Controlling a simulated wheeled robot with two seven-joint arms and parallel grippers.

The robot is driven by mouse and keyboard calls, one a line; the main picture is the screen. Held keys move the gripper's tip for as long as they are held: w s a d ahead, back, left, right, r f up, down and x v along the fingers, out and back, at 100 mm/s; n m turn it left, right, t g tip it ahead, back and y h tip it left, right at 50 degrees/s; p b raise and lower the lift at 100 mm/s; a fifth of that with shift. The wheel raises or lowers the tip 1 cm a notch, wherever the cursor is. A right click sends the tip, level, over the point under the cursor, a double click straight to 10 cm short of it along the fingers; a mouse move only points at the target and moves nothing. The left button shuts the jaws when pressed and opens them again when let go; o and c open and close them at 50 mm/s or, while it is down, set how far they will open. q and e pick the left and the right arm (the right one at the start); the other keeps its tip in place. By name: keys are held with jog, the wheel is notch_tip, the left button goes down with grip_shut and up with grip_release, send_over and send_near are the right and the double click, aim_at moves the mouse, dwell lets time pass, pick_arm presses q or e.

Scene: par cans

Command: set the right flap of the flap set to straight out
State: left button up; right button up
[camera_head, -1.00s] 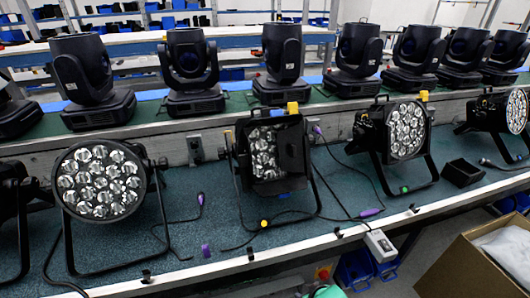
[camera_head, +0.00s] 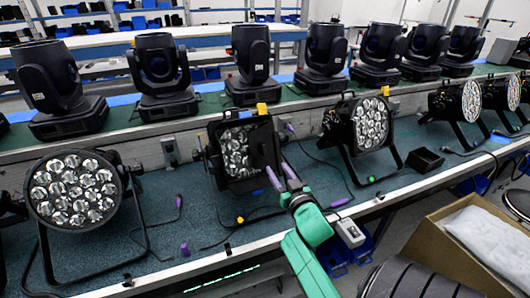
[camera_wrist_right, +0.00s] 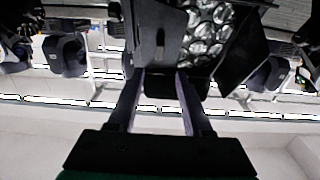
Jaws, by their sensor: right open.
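The flap set is on the middle par can (camera_head: 236,148), a black lamp with clustered lenses. Its right flap (camera_head: 264,147) is a dark panel at the right of the lenses, hiding part of them; its exact angle is hard to tell. My right gripper (camera_head: 279,173) is open and empty just below and in front of this flap. In the right wrist view, a dark flap panel (camera_wrist_right: 157,32) and lenses (camera_wrist_right: 209,30) show beyond the open fingers (camera_wrist_right: 160,75). Whether a finger touches a flap cannot be told. My left gripper is not in view.
Par cans stand on both sides, one at the left (camera_head: 75,192) and one at the right (camera_head: 370,122). Moving-head lamps line the shelf behind. Cables with purple plugs lie on the bench (camera_head: 165,262). A cardboard box (camera_head: 440,235) stands at the lower right.

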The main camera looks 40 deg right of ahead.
aim_at(265, 151)
jog(key=x, duration=1)
jog(key=shift+w+d+f+p, duration=0.1)
jog(key=shift+p, duration=0.25)
grip_shut()
dwell(0.6)
